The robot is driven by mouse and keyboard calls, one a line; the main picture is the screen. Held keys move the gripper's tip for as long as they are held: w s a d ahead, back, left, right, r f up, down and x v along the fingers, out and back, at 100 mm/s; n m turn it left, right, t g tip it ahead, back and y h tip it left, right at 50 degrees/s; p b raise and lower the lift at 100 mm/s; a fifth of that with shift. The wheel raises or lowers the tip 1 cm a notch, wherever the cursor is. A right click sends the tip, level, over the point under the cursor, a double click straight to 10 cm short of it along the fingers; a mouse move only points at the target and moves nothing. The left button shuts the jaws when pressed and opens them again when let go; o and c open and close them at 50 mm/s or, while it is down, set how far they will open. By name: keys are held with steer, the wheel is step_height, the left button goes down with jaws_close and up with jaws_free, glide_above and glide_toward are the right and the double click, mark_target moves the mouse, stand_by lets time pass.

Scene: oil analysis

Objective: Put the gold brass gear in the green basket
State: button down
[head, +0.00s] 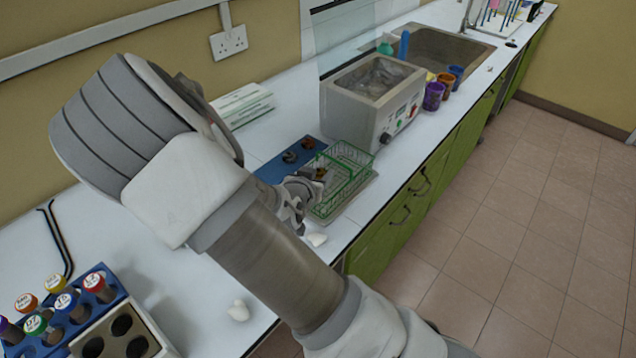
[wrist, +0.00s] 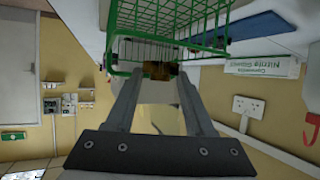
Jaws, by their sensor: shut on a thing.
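The gold brass gear (wrist: 157,70) is between the fingertips of my gripper (wrist: 158,78) in the wrist view, and the jaws are shut on it. In the head view the gear is a small brownish-gold patch (head: 320,173) at the tip of my gripper (head: 314,180). The green wire basket (head: 352,158) stands on the counter, and my gripper is at its left side. In the wrist view the basket's wires (wrist: 212,45) lie right beside and behind the gear. I cannot tell whether the gear is inside the basket's rim. My arm partly hides the area left of the basket.
A blue tray (head: 270,172) with dark round parts (head: 290,157) lies left of the basket. A grey water bath (head: 362,105) stands behind it. Several coloured cups (head: 434,96) are beside the bath. A blue rack (head: 75,325) of vials is at the front left.

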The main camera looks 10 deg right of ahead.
step_height(320, 180, down, 4)
steer(key=shift+r, duration=0.25)
